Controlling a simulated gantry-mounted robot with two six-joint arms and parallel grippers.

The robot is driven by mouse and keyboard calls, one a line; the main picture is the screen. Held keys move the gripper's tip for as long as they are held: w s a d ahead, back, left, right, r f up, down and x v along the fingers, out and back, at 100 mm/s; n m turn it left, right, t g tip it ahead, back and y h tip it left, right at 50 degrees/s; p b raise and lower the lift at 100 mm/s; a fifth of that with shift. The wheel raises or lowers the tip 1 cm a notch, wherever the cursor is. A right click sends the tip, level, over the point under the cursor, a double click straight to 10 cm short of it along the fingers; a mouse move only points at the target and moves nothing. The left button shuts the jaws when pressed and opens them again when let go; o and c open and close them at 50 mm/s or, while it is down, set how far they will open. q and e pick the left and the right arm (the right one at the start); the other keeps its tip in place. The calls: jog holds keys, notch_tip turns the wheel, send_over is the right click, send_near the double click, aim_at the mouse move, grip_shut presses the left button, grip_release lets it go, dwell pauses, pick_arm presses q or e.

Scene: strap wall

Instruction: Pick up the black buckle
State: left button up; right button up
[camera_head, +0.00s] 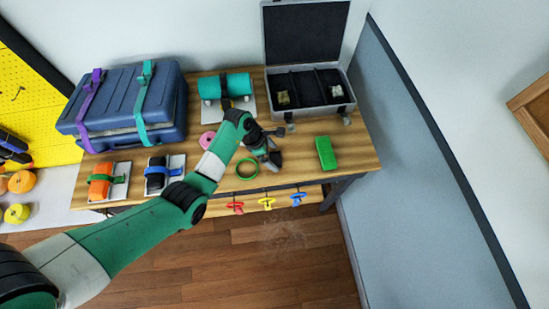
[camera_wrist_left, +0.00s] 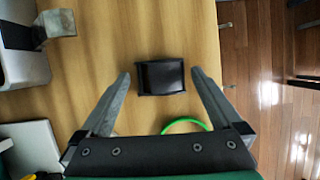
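The black buckle (camera_wrist_left: 161,78) is a small dark rectangle with a raised rim, lying flat on the wooden table (camera_wrist_left: 100,55) in the left wrist view. My left gripper (camera_wrist_left: 161,74) is open, with a fingertip on either side of the buckle and a gap to each. In the head view my left gripper (camera_head: 268,148) is low over the front right part of the table, where it and my wrist make the buckle hard to tell apart. My right gripper is in neither view.
A green tape ring (camera_head: 247,169) lies close to my gripper, and a green block (camera_head: 326,153) to its right. An open grey case (camera_head: 338,111) stands behind. A blue suitcase (camera_head: 170,120) with straps is at the left. Colored hooks (camera_head: 266,202) hang at the front edge.

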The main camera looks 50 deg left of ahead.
pick_arm(q)
jog(key=c, duration=1.2)
